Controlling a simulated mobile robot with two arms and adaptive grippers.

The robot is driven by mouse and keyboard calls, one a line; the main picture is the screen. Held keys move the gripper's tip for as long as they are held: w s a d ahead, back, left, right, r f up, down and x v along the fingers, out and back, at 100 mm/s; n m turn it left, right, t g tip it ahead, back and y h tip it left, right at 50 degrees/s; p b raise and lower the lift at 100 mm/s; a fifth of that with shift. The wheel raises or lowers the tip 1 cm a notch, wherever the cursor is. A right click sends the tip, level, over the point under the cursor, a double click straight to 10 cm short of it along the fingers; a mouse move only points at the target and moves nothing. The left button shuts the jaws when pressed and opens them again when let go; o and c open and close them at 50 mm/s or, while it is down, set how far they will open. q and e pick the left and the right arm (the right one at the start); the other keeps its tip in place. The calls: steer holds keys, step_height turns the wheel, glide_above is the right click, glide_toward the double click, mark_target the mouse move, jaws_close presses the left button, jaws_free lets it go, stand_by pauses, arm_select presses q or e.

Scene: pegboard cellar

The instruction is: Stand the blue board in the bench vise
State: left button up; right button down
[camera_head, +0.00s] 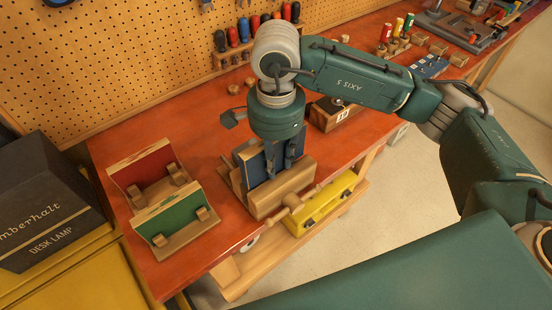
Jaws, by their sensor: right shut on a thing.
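The blue board (254,170) stands upright at the wooden bench vise (284,192), its lower part hidden behind the vise's front jaw. My right gripper (279,166) points down from above and is shut on the board's upper part. Its fingers cover some of the board's face. Whether the vise jaws press on the board cannot be told. My left gripper is not in view.
A red board (142,167) and a green board (178,215) rest in wooden holders left of the vise. A small wooden box (335,113) stands right of the vise. A yellow toolbox (322,205) is below the bench.

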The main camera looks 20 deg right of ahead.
steer(key=shift+f+b, duration=0.3)
steer(key=shift+f, duration=0.05)
steer(key=c, duration=1.3)
jaws_free()
steer(key=shift+r+p, duration=2)
steer(key=shift+r, duration=3.05)
steer(key=shift+f, duration=0.1)
